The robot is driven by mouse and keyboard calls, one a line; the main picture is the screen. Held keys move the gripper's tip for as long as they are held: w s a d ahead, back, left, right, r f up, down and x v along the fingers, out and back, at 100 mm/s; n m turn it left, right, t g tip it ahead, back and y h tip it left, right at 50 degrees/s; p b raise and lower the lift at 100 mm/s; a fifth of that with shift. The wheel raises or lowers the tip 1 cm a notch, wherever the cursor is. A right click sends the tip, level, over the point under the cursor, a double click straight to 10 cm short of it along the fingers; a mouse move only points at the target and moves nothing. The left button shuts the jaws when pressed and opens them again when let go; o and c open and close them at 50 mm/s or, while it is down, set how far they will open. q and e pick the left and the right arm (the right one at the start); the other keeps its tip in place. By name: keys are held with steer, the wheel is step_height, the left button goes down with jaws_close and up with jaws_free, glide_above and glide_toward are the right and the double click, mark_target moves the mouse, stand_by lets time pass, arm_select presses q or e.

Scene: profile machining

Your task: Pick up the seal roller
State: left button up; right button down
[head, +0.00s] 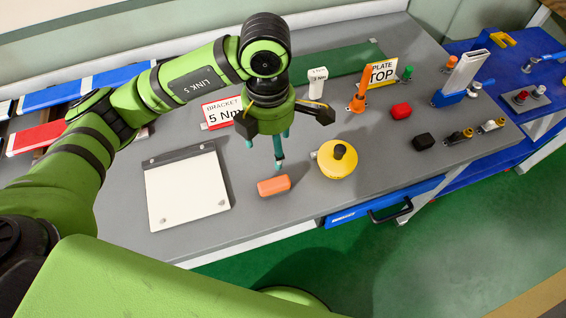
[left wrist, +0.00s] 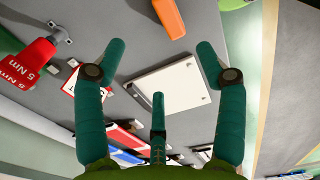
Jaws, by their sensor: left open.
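No object is labelled as the seal roller, and I cannot tell for sure which it is. An upright orange-handled tool (head: 362,88) stands on the grey bench beyond my left gripper. My left gripper (head: 280,150) is open and empty, pointing down over the bench. Its teal fingers (left wrist: 160,55) are spread in the left wrist view. Just in front of its fingertips in the head view lies an orange block (head: 273,186); an orange piece (left wrist: 168,17) also shows at the top of the left wrist view. My right gripper is out of view.
A yellow round piece with a black knob (head: 337,160) sits close right of the gripper. A white plate (head: 187,188) lies left. A white 3 Nm tool (head: 317,83) stands behind. A red 5 Nm tool (left wrist: 30,65) shows in the wrist view. Red and black blocks lie right.

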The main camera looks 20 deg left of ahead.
arm_select(q)
steer(key=b, duration=0.3)
glide_toward(274, 180)
steer(key=w+f, duration=0.1)
steer(key=w, duration=0.1)
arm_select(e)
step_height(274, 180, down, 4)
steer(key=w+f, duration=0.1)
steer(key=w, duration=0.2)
arm_select(q)
steer(key=f, duration=0.1)
steer(key=s+f+b, duration=0.1)
steer(key=f+b, duration=0.1)
steer(key=shift+s+a, duration=0.2)
steer(key=shift+s, duration=0.1)
steer(key=f+p, duration=0.3)
steer(key=shift+s+d+f, duration=0.2)
steer(key=shift+s+f, duration=0.05)
steer(key=shift+f, duration=0.15)
step_height(274, 180, down, 2)
steer(key=shift+w+f, duration=0.1)
steer(key=shift+f, duration=0.2)
steer(key=c, duration=1.4)
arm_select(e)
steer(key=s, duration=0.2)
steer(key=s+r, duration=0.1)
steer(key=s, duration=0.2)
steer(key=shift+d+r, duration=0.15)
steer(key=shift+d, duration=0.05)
